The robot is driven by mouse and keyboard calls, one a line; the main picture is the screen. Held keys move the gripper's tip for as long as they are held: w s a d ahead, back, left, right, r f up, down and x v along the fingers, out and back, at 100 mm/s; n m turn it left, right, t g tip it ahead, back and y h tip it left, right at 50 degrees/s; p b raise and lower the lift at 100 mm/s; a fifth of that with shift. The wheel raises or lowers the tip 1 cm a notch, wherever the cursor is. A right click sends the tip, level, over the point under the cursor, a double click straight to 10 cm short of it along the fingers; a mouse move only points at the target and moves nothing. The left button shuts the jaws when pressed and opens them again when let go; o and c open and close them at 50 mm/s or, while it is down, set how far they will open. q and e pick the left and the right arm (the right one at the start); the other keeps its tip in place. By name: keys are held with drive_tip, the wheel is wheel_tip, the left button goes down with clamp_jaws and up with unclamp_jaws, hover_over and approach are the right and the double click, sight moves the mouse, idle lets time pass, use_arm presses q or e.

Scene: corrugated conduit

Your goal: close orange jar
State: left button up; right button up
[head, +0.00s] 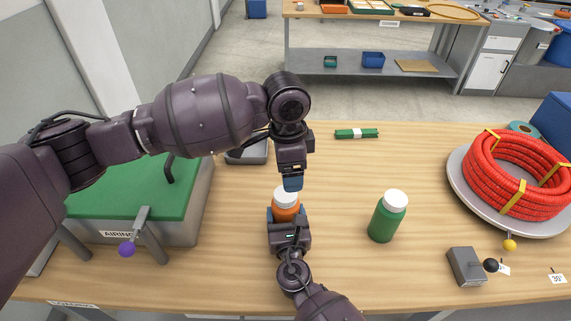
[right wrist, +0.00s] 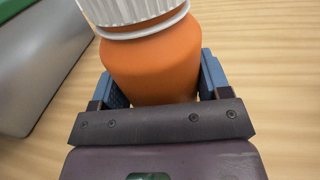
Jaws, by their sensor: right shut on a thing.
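The orange jar (head: 286,212) stands on the wooden table with a white ribbed cap (head: 285,194) at its top. My right gripper (head: 287,216) is shut on the jar's body from the near side. In the right wrist view blue fingers flank the orange body (right wrist: 155,65), and the cap (right wrist: 135,12) sits on its neck, cut off by the upper edge. How tightly the cap sits cannot be told. My left gripper (head: 292,184) points down just above and slightly behind the cap. Its blue fingers overlap in view, so their opening is hidden.
A green jar with a white cap (head: 387,217) stands to the right. A red conduit coil (head: 515,175) lies on a round plate farther right. A grey box with a knob (head: 466,267) is at front right. A green-topped case (head: 130,215) fills the left. A green bundle (head: 356,133) lies behind.

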sight(285, 213)
use_arm(q)
drive_tip(key=n, duration=0.4)
drive_tip(key=shift+a+r, duration=0.1)
drive_tip(key=shift+r, duration=0.1)
drive_tip(key=n, duration=0.4)
drive_tip(key=shift+w+a+n, duration=0.1)
drive_tip(key=shift+a+n, duration=0.05)
drive_tip(key=shift+n, duration=0.15)
drive_tip(key=n, duration=0.4)
drive_tip(key=shift+a+y, duration=0.15)
drive_tip(key=shift+y, duration=0.15)
drive_tip(key=n, duration=0.3)
drive_tip(key=shift+n, duration=0.4)
drive_tip(key=shift+f, duration=4)
